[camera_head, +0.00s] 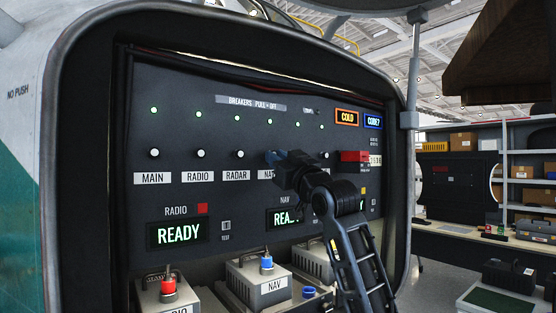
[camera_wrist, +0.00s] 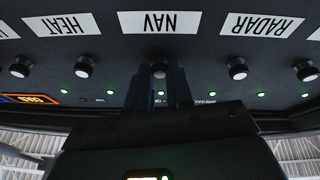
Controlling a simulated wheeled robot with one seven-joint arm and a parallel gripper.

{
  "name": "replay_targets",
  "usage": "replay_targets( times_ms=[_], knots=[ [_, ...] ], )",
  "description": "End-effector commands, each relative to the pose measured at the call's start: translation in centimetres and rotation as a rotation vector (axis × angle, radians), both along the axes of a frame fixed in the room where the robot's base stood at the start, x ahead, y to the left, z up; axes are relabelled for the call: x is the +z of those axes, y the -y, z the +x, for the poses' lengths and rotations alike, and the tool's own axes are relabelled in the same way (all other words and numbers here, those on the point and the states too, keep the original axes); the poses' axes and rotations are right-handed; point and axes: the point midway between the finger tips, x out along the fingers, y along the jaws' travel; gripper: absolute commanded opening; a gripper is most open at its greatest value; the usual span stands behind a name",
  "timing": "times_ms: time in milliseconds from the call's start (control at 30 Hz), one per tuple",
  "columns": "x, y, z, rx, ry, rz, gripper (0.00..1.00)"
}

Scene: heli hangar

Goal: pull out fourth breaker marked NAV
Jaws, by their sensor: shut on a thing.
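The breaker panel (camera_head: 215,140) fills the middle of the head view, with a row of white-tipped breakers over white labels. My gripper (camera_head: 274,157) is at the fourth breaker, over a label that is partly hidden and begins "NA". In the wrist view, which is upside down, the NAV label (camera_wrist: 160,22) is clear. The NAV breaker knob (camera_wrist: 159,68) shows between the dark fingers of my gripper (camera_wrist: 160,78), which are shut on it. A green light (camera_head: 270,121) is lit above this breaker. How far the knob stands out cannot be told.
The RADAR breaker (camera_head: 239,154) is close on the left, and the HEAT breaker (camera_wrist: 84,67) is on the other side. A red guarded switch (camera_head: 354,156) is to the right. Below are READY displays (camera_head: 180,233) and a grey NAV box (camera_head: 258,281) with a blue-topped connector.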

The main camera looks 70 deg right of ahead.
Motion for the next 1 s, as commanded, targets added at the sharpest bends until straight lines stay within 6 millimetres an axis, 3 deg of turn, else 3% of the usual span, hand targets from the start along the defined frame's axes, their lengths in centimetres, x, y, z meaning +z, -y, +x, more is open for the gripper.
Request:
replay_targets(
  times_ms=[233,467,500,700,1000],
  knots=[
    [-0.1,-0.9,-1.6,0.000,0.002,0.000,0.00],
    [0.0,-0.9,-1.6,-0.002,0.001,0.000,0.00],
    [0.0,-0.9,-1.6,-0.002,0.001,0.000,0.24],
    [0.0,-0.9,-1.6,-0.001,0.000,0.000,0.44],
    [-0.1,-1.0,-1.7,0.000,0.000,0.000,0.47]
  ],
)
